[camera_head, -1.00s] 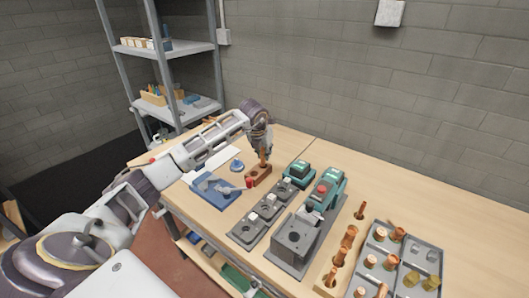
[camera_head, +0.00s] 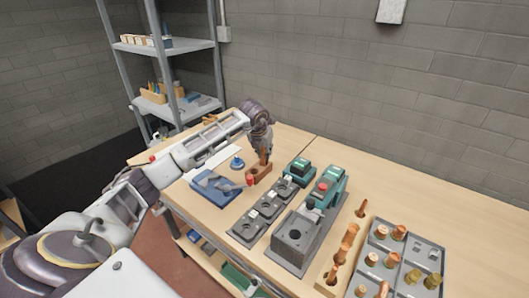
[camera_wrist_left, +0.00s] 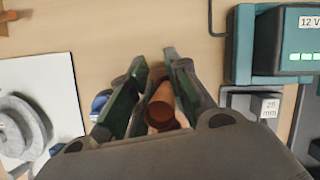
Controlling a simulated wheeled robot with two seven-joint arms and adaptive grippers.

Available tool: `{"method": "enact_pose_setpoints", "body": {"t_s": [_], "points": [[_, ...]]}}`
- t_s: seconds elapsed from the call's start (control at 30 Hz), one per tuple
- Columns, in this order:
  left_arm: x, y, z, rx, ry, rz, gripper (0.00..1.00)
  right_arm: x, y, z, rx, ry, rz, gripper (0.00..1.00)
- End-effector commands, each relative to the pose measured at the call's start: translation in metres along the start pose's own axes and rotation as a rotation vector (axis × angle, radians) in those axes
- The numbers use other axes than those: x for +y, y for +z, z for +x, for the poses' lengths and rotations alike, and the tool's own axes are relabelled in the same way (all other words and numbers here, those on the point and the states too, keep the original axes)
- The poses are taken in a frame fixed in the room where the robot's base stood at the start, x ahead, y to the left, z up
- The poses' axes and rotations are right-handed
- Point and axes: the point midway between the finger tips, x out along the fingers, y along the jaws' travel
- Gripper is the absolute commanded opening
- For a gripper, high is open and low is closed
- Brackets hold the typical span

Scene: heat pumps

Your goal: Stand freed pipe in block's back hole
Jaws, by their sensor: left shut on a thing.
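My right gripper is not in view.
A teal unit (camera_head: 300,168) and grey fixtures (camera_head: 242,233) stand to the right. Copper fittings fill a rack (camera_head: 333,270) and grey tray (camera_head: 412,267) at front right.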

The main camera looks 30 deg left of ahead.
Motion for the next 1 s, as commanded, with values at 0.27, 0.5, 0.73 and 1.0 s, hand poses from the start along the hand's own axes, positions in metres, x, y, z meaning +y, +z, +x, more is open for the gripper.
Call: {"method": "enact_pose_setpoints", "body": {"t_s": [0.27,0.5,0.73,1.0], "points": [[0.000,-0.002,0.004,0.000,0.000,0.000,0.00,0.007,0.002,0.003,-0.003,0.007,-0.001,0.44],[0.000,-0.003,0.007,0.000,0.000,0.000,0.00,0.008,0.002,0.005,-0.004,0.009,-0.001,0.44],[0.000,-0.004,0.009,0.000,0.000,0.000,0.00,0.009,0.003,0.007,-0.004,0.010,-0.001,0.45],[0.000,-0.005,0.013,0.000,0.000,0.000,0.00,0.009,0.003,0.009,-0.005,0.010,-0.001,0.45]]}}
